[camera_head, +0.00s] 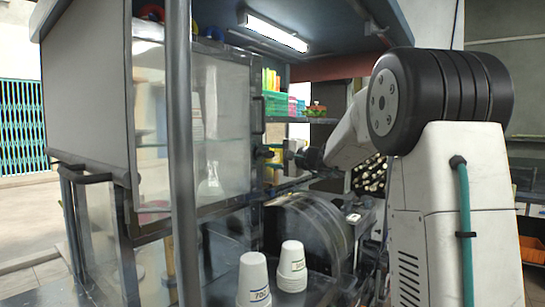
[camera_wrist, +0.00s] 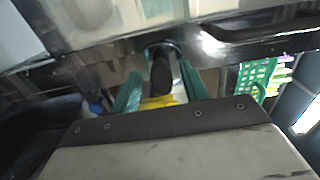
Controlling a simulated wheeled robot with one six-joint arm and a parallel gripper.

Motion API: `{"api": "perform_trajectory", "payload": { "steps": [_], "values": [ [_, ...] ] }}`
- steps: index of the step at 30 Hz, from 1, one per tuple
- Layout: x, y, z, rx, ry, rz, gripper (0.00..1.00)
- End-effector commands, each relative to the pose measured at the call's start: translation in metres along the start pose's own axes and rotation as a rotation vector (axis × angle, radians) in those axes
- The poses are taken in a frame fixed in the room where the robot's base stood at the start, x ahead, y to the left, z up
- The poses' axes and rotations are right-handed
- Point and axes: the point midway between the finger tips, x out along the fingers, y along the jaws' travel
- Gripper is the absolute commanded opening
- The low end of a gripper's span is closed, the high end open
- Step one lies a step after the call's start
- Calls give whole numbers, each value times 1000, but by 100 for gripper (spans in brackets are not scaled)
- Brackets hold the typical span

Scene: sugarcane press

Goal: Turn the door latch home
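The door latch (camera_wrist: 161,72) is a dark, rounded lever on the door's metal frame, in the upper middle of the wrist view. My gripper (camera_wrist: 160,75) has two teal fingers, one on each side of the latch. The fingers are apart, and gaps seem to show between them and the latch. In the head view my gripper (camera_head: 274,156) is at the edge of the glass door (camera_head: 222,125), small and partly hidden, and the latch cannot be made out clearly there. The door looks closed or nearly so, but I cannot tell if the latch is fully turned.
A black handle (camera_head: 258,115) stands on the door edge above my gripper. Two stacks of white cups (camera_head: 254,280) stand at the front. A green basket (camera_head: 277,104) sits on a shelf behind, also in the wrist view (camera_wrist: 256,78). A grey post (camera_head: 183,160) stands in front of the door.

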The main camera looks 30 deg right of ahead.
Motion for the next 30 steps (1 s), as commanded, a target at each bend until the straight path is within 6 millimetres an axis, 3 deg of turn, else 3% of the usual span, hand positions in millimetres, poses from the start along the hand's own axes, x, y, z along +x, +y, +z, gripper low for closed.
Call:
{"api": "perform_trajectory", "payload": {
  "steps": [8, 21, 30],
  "values": [
    [-2, -1, 0, 0, 0, -2, 44],
    [-67, 0, -1, 1, 2, -1, 44],
    [-78, 0, 0, 0, 0, 0, 44]
  ]
}}
